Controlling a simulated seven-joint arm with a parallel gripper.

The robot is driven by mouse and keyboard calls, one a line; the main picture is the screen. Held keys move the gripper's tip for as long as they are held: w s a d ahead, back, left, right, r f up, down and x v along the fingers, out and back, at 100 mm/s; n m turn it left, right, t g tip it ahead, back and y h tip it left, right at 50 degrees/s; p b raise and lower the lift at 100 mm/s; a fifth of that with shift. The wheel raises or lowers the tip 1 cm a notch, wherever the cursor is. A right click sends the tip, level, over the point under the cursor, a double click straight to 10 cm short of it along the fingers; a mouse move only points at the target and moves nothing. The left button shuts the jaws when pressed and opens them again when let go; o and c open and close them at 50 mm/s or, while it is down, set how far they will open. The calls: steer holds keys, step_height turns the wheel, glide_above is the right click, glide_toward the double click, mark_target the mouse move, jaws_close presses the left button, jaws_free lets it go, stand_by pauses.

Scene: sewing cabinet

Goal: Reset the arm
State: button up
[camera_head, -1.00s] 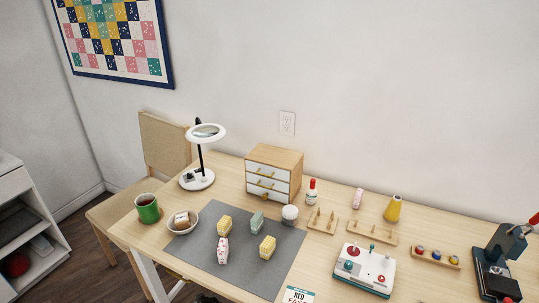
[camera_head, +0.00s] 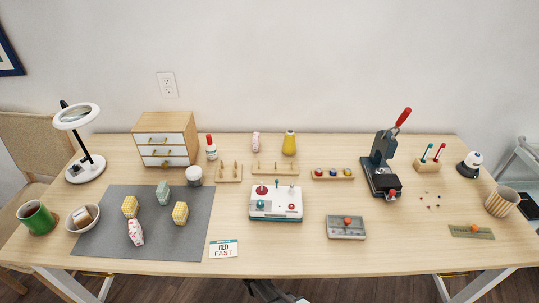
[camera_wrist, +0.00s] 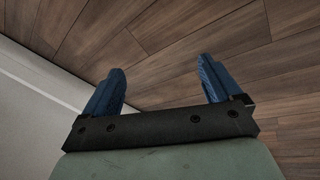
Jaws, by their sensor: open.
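My gripper (camera_wrist: 160,68) shows in the wrist view with its two blue fingers spread wide apart and nothing between them. Wooden floor lies beyond the fingers, with a pale surface at the left. In the head view, a dark part of what looks like my arm (camera_head: 268,291) shows at the bottom edge, below the table's front edge. The gripper's fingers cannot be made out in that view.
The wooden table (camera_head: 300,240) holds a grey mat (camera_head: 105,235) with several small patterned blocks, a small drawer cabinet (camera_head: 165,140) with its drawers shut, a lamp (camera_head: 87,165), a control box (camera_head: 275,207) and a press (camera_head: 380,165).

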steer(key=s+d+r+m+g, duration=0.3)
steer(key=s+d+r, duration=0.3)
steer(key=s+d, duration=0.4)
steer(key=s+d+r+m+g, duration=0.3)
steer(key=s+d+r, duration=0.4)
steer(key=s+d, duration=0.25)
steer(key=s+d+r+m+g+y, duration=0.1)
steer(key=s+d+r+m+g, duration=0.1)
steer(key=s+r, duration=0.5)
steer(key=s+g, duration=0.1)
steer(key=s, duration=0.2)
steer(key=shift+s+r+g, duration=0.3)
steer(key=shift+s, duration=0.05)
